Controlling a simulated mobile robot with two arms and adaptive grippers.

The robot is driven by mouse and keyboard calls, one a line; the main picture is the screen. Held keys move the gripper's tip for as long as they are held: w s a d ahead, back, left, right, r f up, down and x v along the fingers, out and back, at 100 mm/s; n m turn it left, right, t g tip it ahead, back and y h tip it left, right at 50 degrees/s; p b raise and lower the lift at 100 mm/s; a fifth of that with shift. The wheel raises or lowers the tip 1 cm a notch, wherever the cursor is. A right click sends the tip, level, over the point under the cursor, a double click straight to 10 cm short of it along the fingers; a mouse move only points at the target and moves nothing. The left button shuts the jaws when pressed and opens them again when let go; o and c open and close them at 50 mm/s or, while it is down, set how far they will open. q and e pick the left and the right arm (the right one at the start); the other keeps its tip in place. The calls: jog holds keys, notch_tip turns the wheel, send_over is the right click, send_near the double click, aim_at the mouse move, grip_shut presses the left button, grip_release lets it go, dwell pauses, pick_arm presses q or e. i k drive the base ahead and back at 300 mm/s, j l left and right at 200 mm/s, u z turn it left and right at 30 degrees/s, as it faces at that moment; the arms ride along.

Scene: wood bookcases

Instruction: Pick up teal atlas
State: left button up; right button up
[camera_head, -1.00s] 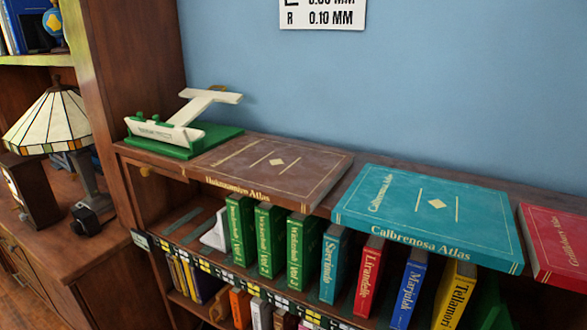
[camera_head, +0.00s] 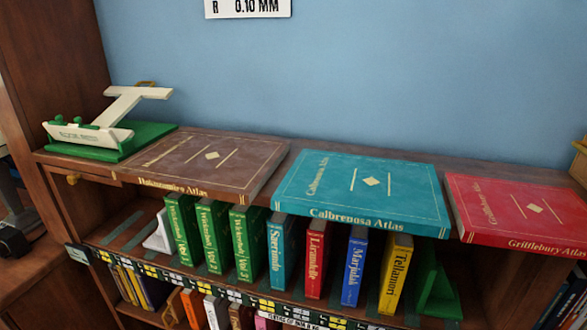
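The teal atlas (camera_head: 330,190), titled Calbrenosa Atlas, lies flat on top of the low wood bookcase, near the middle of the head view. Its front edge, with the title on the spine, juts out a little past the front of the bookcase top. A brown atlas (camera_head: 190,165) lies flat to its left and a red atlas (camera_head: 500,205) lies flat to its right, with a narrow gap on each side. Neither of my grippers shows in the head view.
Below, upright green volumes (camera_head: 212,235), teal, red, blue and yellow (camera_head: 397,270) books stand in the shelf, with a green bookend (camera_head: 437,285) at right. A blue wall (camera_head: 350,80) rises behind.

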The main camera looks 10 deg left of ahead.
aim_at(380, 193)
jog(key=j+z, duration=0.3)
jog(key=j, duration=1.75)
